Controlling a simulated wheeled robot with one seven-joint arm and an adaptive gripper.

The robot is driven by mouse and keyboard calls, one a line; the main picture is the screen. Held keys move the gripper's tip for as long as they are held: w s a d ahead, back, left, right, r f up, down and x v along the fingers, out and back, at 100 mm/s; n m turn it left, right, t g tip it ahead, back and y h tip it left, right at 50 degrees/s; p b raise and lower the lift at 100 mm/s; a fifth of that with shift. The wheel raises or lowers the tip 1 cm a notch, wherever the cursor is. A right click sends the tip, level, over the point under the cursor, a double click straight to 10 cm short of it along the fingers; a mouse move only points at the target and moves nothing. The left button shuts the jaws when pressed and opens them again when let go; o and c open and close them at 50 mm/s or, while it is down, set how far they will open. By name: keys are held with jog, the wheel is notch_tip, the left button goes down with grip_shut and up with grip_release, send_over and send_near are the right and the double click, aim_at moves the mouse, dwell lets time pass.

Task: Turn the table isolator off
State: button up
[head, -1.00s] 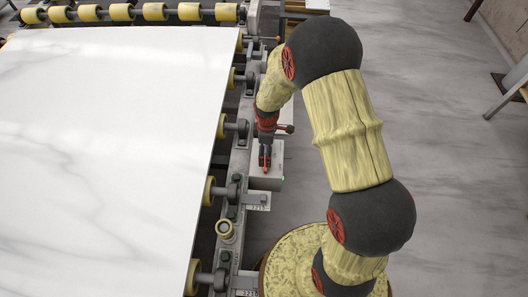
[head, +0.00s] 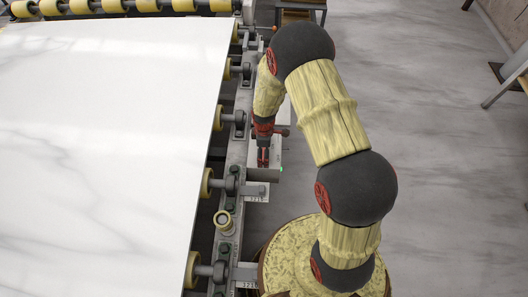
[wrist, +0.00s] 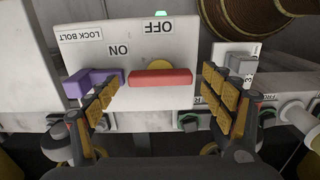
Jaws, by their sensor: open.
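The table isolator is a white box (wrist: 125,45) with upside-down ON, OFF and LOCK BOLT labels. A red bar handle (wrist: 162,77) lies level across its face in the wrist view, in front of a yellow disc (wrist: 188,65). A purple piece (wrist: 93,82) sits left of the handle. My gripper (wrist: 161,80) is open, one finger at each end of the red handle. The left finger overlaps the purple piece's right end in the picture; I cannot tell if they touch. In the head view my gripper (head: 263,155) is over the box (head: 277,150) and hides much of it.
A white marble slab (head: 100,150) lies on yellow rollers (head: 207,183) along the left. A metal rail (head: 232,165) with bolts and brackets borders it. A smaller switch box (wrist: 238,65) is right of the isolator. Grey floor (head: 440,180) is open to the right.

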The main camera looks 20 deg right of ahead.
jog(key=shift+c, duration=1)
jog(key=c, duration=1)
jog(key=shift+o, duration=0.2)
jog(key=shift+m, duration=0.4)
jog(key=m, duration=0.3)
jog(key=shift+s+m, duration=0.1)
jog(key=shift+m, duration=0.3)
jog(key=m, duration=0.4)
jog(key=shift+m+p, duration=0.3)
jog(key=shift+p, duration=0.1)
jog(key=m, duration=0.8)
jog(key=shift+f+m, duration=0.1)
jog(key=shift+m, duration=0.2)
